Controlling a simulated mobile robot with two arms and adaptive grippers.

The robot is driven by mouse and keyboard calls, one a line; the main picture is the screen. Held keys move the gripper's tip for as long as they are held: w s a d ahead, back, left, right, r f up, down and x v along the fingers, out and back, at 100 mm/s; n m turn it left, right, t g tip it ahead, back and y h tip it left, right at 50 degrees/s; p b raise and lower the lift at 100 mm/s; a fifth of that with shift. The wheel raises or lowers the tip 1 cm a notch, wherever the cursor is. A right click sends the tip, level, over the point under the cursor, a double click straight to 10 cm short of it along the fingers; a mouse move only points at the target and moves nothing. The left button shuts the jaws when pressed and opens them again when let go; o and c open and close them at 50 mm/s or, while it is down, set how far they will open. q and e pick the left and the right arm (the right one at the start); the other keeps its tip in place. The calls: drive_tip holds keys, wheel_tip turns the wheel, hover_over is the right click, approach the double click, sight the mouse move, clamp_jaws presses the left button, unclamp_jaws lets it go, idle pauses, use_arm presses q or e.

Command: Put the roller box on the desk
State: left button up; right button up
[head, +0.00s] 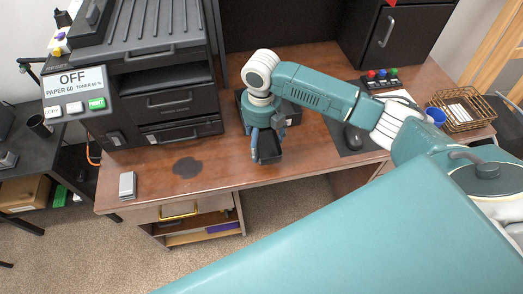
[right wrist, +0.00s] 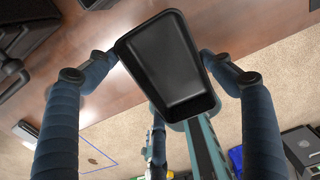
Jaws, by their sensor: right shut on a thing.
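The roller box (head: 269,151) is a small black open-topped box. My right gripper (head: 266,138) is shut on it near the front of the brown desk (head: 225,165). In the right wrist view the box (right wrist: 170,65) sits between two dark blue fingers, its empty inside facing the camera. The desk edge and carpet show behind it. I cannot tell whether the box touches the desk. My left gripper does not show in the head view; a small blue finger-like part (right wrist: 157,140) low in the right wrist view may be it, its opening unclear.
A large black printer (head: 160,80) fills the desk's left side. A dark stain (head: 187,168) and a small grey box (head: 128,185) lie before it. A black mouse (head: 353,138), a blue cup (head: 436,116) and a wire basket (head: 465,109) are at right.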

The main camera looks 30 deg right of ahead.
sight(262, 148)
drive_tip(key=shift+f, duration=3.25)
drive_tip(key=shift+f, duration=0.15)
drive_tip(key=o, duration=1.3)
wheel_tip(262, 148, up, 12)
drive_tip(key=shift+r+b, duration=0.2)
drive_tip(key=shift+b, duration=0.15)
